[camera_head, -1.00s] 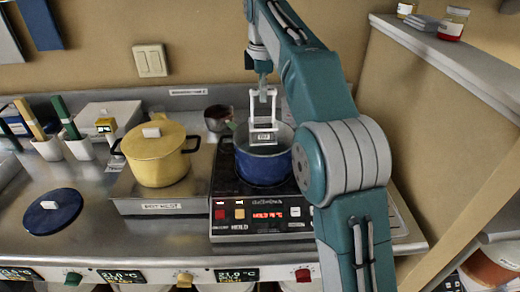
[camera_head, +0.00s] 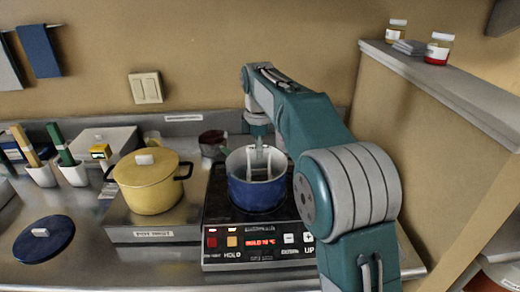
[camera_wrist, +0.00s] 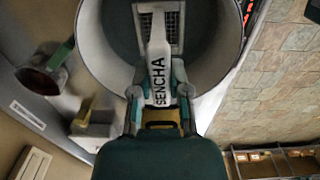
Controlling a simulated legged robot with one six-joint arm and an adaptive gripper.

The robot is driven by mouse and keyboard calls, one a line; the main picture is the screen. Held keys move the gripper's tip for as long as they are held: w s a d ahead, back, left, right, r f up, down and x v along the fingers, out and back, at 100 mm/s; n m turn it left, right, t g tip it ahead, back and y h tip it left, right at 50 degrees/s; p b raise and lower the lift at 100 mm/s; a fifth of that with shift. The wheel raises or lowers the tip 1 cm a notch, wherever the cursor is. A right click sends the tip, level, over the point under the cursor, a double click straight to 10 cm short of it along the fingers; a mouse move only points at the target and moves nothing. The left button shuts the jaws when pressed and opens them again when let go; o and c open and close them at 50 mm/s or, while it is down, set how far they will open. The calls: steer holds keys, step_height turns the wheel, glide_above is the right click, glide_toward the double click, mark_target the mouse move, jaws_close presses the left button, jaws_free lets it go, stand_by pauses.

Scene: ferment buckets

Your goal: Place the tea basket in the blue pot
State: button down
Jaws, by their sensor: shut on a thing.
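The blue pot (camera_head: 257,192) stands on the black hotplate, its grey inside wall showing in the wrist view (camera_wrist: 105,42). My gripper (camera_wrist: 160,100) is shut on the tea basket's white handle (camera_wrist: 159,70), which is marked SENCHA. The tea basket (camera_wrist: 175,24) shows a mesh part inside the pot's rim. In the head view my gripper (camera_head: 259,148) points down over the pot, and the white frame of the basket reaches below the rim. The near pot wall hides the basket's lower end, so I cannot tell whether it touches the bottom.
A yellow lidded pot (camera_head: 152,186) stands left of the hotplate (camera_head: 222,222). A blue lid (camera_head: 45,239) lies at the far left. A dark red cup (camera_head: 213,143) stands behind, close to the blue pot. A ledge with jars (camera_head: 438,48) runs along the right.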

steer(key=shift+a+f, duration=0.15)
steer(key=shift+f, duration=0.05)
steer(key=c, duration=0.6)
jaws_free()
steer(key=shift+a, duration=0.3)
steer(key=shift+d+r, duration=0.1)
steer(key=shift+d, duration=0.1)
steer(key=shift+r, duration=0.3)
step_height(320, 180, up, 12)
steer(key=shift+f, duration=0.2)
